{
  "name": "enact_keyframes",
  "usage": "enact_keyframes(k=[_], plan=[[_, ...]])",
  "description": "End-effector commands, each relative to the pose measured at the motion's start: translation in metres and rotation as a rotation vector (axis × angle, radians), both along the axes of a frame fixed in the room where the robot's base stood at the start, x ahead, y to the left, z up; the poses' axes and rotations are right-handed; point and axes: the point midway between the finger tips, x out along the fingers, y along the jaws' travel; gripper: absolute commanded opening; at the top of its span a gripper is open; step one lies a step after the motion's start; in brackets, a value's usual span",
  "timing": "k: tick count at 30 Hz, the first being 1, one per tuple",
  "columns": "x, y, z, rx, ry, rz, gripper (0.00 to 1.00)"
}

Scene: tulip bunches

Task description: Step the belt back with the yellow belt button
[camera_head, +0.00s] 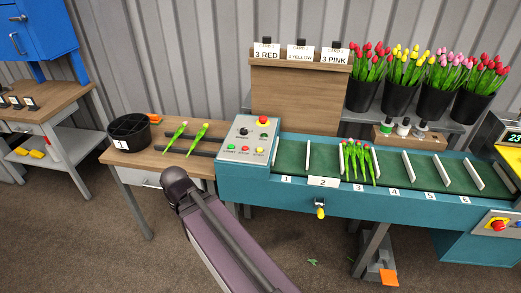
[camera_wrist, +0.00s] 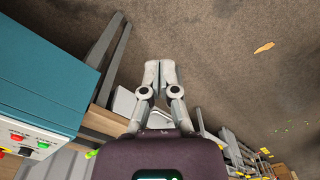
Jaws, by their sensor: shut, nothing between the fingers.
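The control panel (camera_head: 247,133) stands at the left end of the belt. The green belt (camera_head: 390,165) has white dividers over numbered places, with a tulip bunch (camera_head: 358,163) near place 3. My gripper (camera_wrist: 160,72) is shut and empty, over the floor in the wrist view. My fingers are not visible in the head view.
A wooden side table (camera_head: 150,166) left of the panel holds a black round container (camera_head: 129,132) and two tulips (camera_head: 187,137). A yellow-tipped knob (camera_head: 320,212) sticks out from the belt's front. Black buckets of tulips (camera_head: 399,97) stand behind the belt.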

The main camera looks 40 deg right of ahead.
Motion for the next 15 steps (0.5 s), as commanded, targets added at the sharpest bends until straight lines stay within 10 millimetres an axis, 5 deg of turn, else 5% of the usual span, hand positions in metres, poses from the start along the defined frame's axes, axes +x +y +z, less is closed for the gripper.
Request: enact_keyframes(k=[9,15], plan=[[0.028,-0.022,0.004,0.061,-0.037,-0.031,0.00],[0.065,-0.060,0.011,0.143,-0.102,-0.083,0.00]])
